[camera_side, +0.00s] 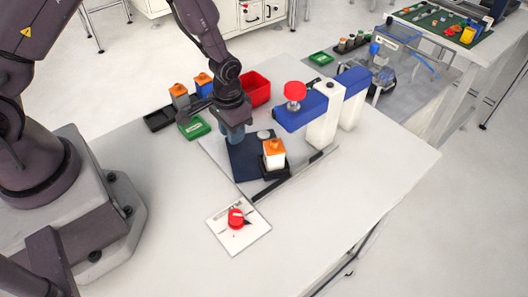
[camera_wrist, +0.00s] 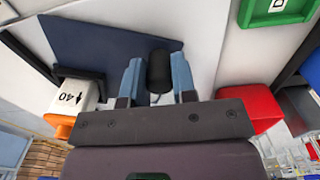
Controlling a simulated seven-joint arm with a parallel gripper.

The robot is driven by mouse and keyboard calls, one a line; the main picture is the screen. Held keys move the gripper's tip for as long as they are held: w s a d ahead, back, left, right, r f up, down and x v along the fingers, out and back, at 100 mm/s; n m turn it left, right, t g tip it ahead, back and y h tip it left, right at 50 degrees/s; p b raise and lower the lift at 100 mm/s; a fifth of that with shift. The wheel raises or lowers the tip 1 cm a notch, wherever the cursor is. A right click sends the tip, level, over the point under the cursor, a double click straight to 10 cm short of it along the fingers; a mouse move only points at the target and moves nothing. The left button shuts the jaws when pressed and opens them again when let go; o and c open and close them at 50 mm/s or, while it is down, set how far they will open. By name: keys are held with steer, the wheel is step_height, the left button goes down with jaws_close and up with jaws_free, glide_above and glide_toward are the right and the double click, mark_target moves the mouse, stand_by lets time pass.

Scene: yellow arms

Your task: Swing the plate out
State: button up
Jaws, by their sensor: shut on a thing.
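The dark blue plate (camera_side: 240,163) lies low on the table, under and beside my gripper (camera_side: 234,136). It fills the upper left of the wrist view (camera_wrist: 100,45). A black upright knob (camera_wrist: 159,72) stands at the plate's edge, between my two blue fingers. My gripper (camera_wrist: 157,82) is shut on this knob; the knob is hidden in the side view. A white block with an orange top (camera_side: 273,155) sits in a black holder at the plate's right. The block shows in the wrist view (camera_wrist: 72,97), marked "40".
A press with a blue head (camera_side: 300,117), red knob (camera_side: 295,91) and white column (camera_side: 323,115) stands right of my gripper. A white card with a red button (camera_side: 236,218) lies in front.

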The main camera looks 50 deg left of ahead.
steer(key=shift+w+a, duration=0.1)
steer(key=shift+a, duration=0.25)
steer(key=shift+w+a, duration=0.1)
steer(key=shift+a, duration=0.05)
steer(key=shift+w+a, duration=0.5)
steer(key=shift+a, duration=0.15)
steer(key=shift+w+a, duration=0.6)
steer(key=shift+w, duration=0.15)
steer(key=shift+w, duration=0.1)
